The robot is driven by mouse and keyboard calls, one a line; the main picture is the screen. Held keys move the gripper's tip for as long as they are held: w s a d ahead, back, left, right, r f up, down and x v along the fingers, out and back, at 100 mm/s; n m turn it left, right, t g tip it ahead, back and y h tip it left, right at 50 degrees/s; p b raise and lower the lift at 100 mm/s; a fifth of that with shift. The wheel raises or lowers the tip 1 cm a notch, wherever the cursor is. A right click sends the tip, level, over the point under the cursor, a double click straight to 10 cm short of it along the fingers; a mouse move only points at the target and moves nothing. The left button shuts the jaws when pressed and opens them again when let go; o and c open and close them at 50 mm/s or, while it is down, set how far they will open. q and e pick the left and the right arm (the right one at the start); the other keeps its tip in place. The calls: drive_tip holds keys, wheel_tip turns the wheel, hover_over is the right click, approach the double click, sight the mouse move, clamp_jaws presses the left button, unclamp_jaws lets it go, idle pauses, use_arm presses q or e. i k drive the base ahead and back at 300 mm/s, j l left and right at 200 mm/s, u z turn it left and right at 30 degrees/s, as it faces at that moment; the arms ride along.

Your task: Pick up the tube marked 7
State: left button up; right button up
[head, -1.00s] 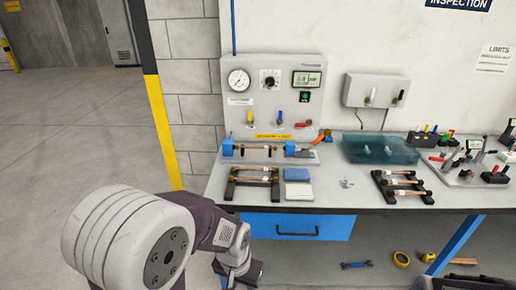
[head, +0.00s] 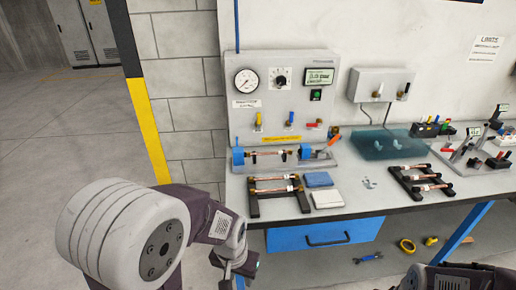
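Copper tubes with white labels lie on the left black rack (head: 254,207): one toward the back (head: 268,178) and one toward the front (head: 268,191). Several more (head: 424,178) lie across the right black rack (head: 405,187). Another copper tube (head: 268,153) sits between the blue clamps of the test rig. The label marks are too small to read, so I cannot tell which tube is marked 7. My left gripper (head: 240,266) hangs low in front of the bench, apart from all tubes; its fingers are too unclear to judge. My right gripper is not visible.
The test panel (head: 285,95) with a gauge stands behind the left rack. A blue cloth (head: 318,179) and a white pad (head: 327,199) lie right of that rack. A teal tray (head: 385,146) is behind the right rack. A blue drawer (head: 285,238) is below the bench edge.

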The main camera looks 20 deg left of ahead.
sight(269, 153)
drive_tip(key=j+z, duration=0.1)
drive_tip(key=j, duration=0.45)
drive_tip(key=j+z, duration=0.15)
drive_tip(key=j, duration=0.35)
drive_tip(key=j+z, duration=0.1)
drive_tip(key=j, duration=0.45)
drive_tip(key=k+j+z, duration=0.15)
drive_tip(key=j, duration=0.35)
drive_tip(key=k+j+z, duration=0.1)
drive_tip(key=j, duration=0.4)
